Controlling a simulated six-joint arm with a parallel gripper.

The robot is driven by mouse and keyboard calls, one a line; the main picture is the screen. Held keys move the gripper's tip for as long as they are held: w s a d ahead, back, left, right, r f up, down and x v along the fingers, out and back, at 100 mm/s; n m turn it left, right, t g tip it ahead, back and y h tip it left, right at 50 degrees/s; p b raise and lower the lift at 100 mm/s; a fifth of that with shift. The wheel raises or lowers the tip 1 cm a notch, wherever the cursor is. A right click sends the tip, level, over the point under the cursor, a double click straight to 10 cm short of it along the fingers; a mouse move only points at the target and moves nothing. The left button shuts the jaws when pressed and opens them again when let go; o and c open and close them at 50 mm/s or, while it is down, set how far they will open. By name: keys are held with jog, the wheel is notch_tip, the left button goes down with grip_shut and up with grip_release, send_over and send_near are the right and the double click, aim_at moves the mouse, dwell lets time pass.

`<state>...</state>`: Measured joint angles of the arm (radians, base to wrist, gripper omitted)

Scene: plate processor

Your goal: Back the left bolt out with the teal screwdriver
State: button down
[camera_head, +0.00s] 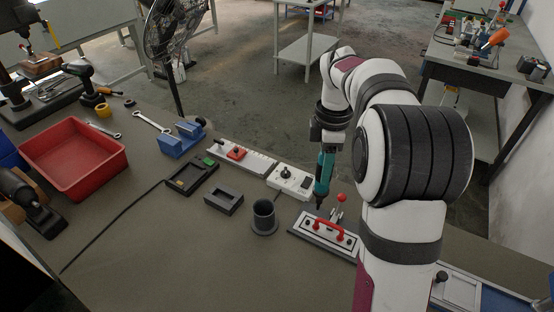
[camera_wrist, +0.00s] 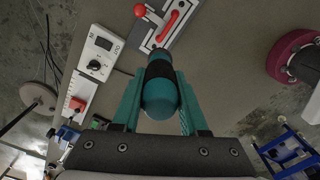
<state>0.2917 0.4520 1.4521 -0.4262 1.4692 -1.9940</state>
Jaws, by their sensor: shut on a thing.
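My gripper (camera_head: 326,150) is shut on the teal screwdriver (camera_head: 323,176), which hangs nearly upright with its dark tip down. In the wrist view the screwdriver (camera_wrist: 160,95) sits between the two teal fingers of my gripper (camera_wrist: 160,108). The tip is over the far left part of a flat plate fixture (camera_head: 303,233) with a red handle (camera_head: 328,227). The handle also shows in the wrist view (camera_wrist: 167,25). I cannot tell whether the tip touches anything. The left bolt is too small or hidden to make out.
A red-knobbed lever (camera_head: 340,198) stands close right of the screwdriver. A white control box (camera_head: 290,181) lies behind left. A dark cup (camera_head: 264,217) and a grey block (camera_head: 223,201) stand left of the plate. A red bin (camera_head: 72,155) is far left. The front bench is clear.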

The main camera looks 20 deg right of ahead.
jog(key=s+d+f+m, duration=0.1)
jog(key=s+d+m, duration=0.2)
jog(key=s+d, duration=0.45)
notch_tip(320, 180, down, 6)
jog(key=shift+w, duration=0.3)
jog(key=shift+f, duration=0.45)
dwell(0.5)
jog(key=shift+r, duration=0.45)
dwell(1.4)
